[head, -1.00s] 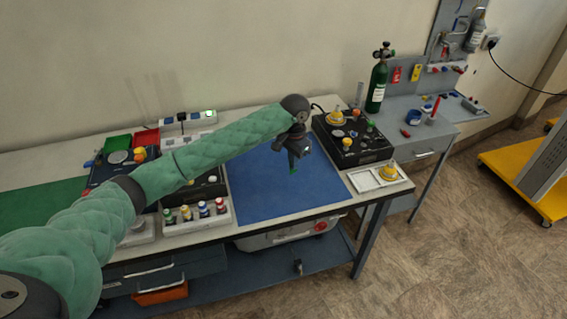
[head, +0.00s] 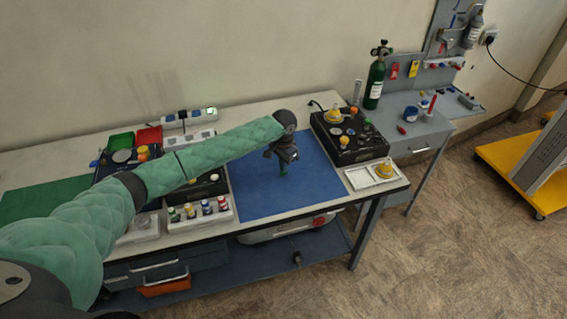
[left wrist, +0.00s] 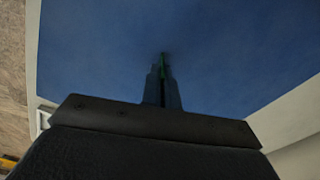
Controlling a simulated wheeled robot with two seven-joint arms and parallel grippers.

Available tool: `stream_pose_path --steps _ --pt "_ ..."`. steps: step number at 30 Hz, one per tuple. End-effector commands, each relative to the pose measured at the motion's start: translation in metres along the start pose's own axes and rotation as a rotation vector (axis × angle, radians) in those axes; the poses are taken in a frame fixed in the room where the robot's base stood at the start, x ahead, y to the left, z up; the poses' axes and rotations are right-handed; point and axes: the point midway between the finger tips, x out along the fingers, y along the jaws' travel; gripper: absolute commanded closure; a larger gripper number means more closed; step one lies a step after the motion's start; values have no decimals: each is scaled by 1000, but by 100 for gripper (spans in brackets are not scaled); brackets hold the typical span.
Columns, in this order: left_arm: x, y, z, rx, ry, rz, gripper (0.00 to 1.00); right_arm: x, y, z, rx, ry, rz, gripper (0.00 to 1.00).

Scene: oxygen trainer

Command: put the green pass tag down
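The green pass tag (head: 283,170) shows as a small green piece below my left gripper (head: 284,163) in the head view, over the blue mat (head: 310,190). In the left wrist view the gripper's fingers (left wrist: 162,85) are together with the thin green tag (left wrist: 163,61) edge-on between them. Most of the tag is hidden by the fingers. I cannot tell whether its lower end touches the mat. My right gripper is not in view.
A black panel box (head: 352,141) with knobs stands right of the mat, with a white tray (head: 360,179) in front of it. A rack of small bottles (head: 199,215) stands left of the mat. A green cylinder (head: 375,85) stands on the side table. The mat around the gripper is clear.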

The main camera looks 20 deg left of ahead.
Motion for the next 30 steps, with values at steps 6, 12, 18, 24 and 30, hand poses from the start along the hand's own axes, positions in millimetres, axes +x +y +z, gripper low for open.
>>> stream_pose_path --steps 6,12,18,24,30 --pt "1 0 0 0 0 0 100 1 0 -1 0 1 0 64" --pt "3 0 0 0 0 0 88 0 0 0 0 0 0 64" --pt "3 0 0 0 0 0 76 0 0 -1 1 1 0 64" --pt "1 0 0 0 1 -1 76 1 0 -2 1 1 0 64" --pt "-18 0 -1 1 3 -1 76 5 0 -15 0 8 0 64"
